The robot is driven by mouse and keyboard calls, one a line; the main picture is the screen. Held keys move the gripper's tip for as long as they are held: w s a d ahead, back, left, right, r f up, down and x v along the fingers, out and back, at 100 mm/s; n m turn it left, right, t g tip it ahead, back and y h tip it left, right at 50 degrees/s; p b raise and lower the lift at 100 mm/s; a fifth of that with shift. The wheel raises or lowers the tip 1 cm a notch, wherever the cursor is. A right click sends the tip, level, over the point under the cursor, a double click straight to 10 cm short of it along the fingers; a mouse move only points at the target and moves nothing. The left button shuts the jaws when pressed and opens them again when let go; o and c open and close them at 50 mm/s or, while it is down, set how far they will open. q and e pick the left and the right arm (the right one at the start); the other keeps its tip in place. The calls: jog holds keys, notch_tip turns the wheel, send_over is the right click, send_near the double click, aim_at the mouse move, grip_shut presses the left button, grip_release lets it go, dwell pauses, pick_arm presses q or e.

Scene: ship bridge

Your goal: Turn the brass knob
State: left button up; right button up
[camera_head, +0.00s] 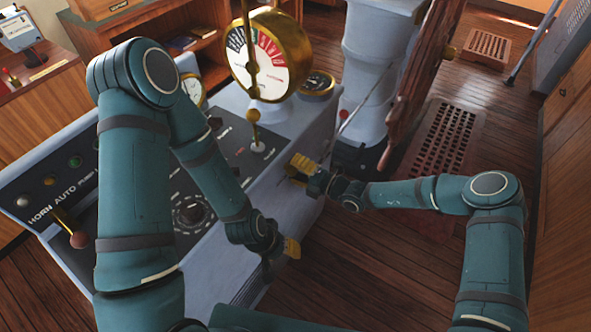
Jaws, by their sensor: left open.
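A small brass ball knob (252,116) stands on a short stem with a white base on the top of the grey console (318,125). I cannot tell for sure that it is the task's knob. My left gripper (291,247) has yellow fingertips and is open. It is low by the console's front right side, below and apart from the ball knob. My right gripper (300,166), also yellow-tipped, is at the console's right edge, to the right of and below the ball knob. Its fingers look close together, but its opening is unclear. My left arm hides part of the console.
A large brass telegraph dial (269,54) with a lever stands behind the ball knob. A horn lever (78,239) is at the left. A wooden ship's wheel (412,85) and grey pedestal (378,55) stand behind my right gripper. Wooden floor (370,265) is open below it.

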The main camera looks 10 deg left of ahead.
jog(key=shift+o, duration=0.8)
jog(key=shift+f, duration=0.1)
jog(key=v, duration=1.2)
jog(key=shift+s, duration=0.15)
jog(key=s+f+n+g+h, duration=0.3)
jog(key=s+n+g, duration=0.1)
jog(key=s+n, duration=0.35)
jog(key=s+f+n+g+h, duration=0.3)
jog(key=s+n+g, duration=0.1)
jog(key=s+n, duration=0.4)
jog(key=s+d+n+t+h, duration=0.3)
jog(key=d+n+h, duration=0.4)
jog(key=n, duration=1.6)
jog(key=d, duration=0.3)
jog(key=shift+s+r+t, duration=0.2)
jog(key=shift+s+t, duration=0.1)
jog(key=shift+t, duration=0.1)
